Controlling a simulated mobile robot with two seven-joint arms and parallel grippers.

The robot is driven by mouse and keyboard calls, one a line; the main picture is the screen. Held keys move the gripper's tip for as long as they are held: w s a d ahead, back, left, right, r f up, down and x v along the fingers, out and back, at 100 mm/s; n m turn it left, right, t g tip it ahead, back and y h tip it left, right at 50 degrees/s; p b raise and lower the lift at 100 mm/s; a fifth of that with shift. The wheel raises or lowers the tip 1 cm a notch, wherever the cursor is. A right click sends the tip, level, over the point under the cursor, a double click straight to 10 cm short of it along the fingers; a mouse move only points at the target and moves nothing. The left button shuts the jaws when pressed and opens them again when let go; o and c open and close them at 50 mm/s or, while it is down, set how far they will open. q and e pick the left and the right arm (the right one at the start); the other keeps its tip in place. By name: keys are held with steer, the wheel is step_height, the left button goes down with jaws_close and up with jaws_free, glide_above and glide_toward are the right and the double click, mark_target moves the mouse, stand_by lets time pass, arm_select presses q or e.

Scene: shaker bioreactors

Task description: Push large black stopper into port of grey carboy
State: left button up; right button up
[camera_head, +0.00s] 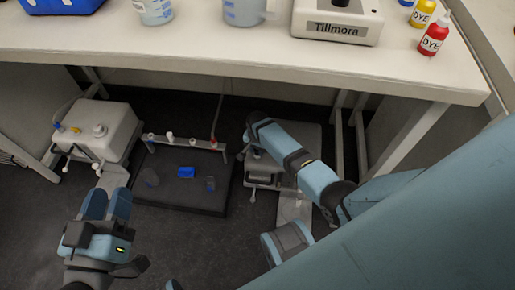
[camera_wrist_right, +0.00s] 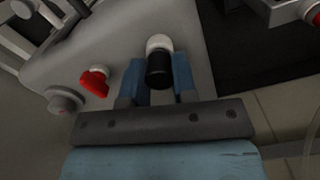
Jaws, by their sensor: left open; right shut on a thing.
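In the right wrist view the black stopper (camera_wrist_right: 158,72) is between the blue fingers of my right gripper (camera_wrist_right: 160,78), which is shut on it. The stopper lines up with a whitish round port (camera_wrist_right: 159,43) on the grey carboy (camera_wrist_right: 115,45) and overlaps it in the picture. I cannot tell how far it sits in the port. In the head view the grey carboy (camera_head: 262,172) is under the table, partly hidden by my right arm. My left gripper (camera_head: 106,205) is open and empty at the lower left, in front of the white carboy.
A white carboy (camera_head: 105,128) with blue and yellow fittings stands at left. A black shaker platform (camera_head: 180,190) with a blue piece (camera_head: 186,172) lies between the carboys. A red fitting (camera_wrist_right: 95,82) is close beside my right gripper. The table edge (camera_head: 230,68) overhangs the carboys.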

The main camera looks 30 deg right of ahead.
arm_select(q)
steer(key=shift+f, duration=0.15)
arm_select(e)
steer(key=shift+f, duration=0.4)
steer(key=o, duration=1)
steer(key=shift+o, duration=0.2)
arm_select(q)
step_height(320, 180, up, 6)
steer(key=f+t+p, duration=0.1)
steer(key=t+p, duration=0.1)
steer(key=p, duration=0.2)
arm_select(e)
step_height(320, 180, up, 8)
arm_select(q)
steer(key=shift+a+f+n+g+y+p, duration=0.1)
steer(key=shift+a+f+g+y+p, duration=0.3)
steer(key=shift+f, duration=0.3)
steer(key=shift+a+f+n+g+y+p, duration=0.1)
steer(key=shift+a+f+g+y+p, duration=0.2)
steer(key=shift+f+p, duration=0.3)
steer(key=shift+a+f+n+g+y+p, duration=0.1)
steer(key=shift+a+f+g+y+p, duration=0.25)
steer(key=shift+f, duration=0.45)
arm_select(e)
steer(key=shift+r, duration=2.9)
